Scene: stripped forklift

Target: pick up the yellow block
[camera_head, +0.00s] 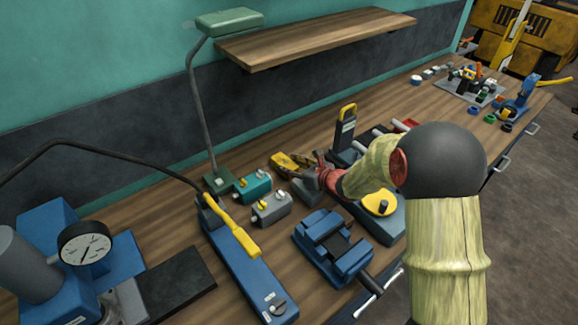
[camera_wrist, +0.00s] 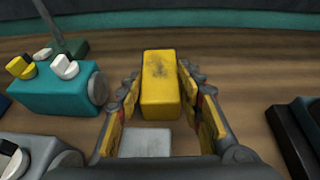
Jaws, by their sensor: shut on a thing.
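The yellow block (camera_wrist: 160,85) is a worn, scuffed rectangular piece in the middle of the wrist view. My gripper (camera_wrist: 160,108) has its two yellow-padded fingers on either side of the block, around its near part. In the head view my gripper (camera_head: 313,178) reaches to the back middle of the bench, and the yellow block (camera_head: 284,162) shows just beyond its fingers, partly hidden. I cannot tell whether the block touches the bench. A flat grey block (camera_wrist: 146,142) lies nearer, below the fingers in the wrist view.
A teal box with toggles (camera_head: 254,186) and a grey box (camera_head: 271,208) stand left of my gripper. A blue vise (camera_head: 322,241) is in front. A yellow-handled meter (camera_head: 345,128) stands behind right. A wooden shelf (camera_head: 315,38) hangs above. A lamp (camera_head: 230,20) rises at the back left.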

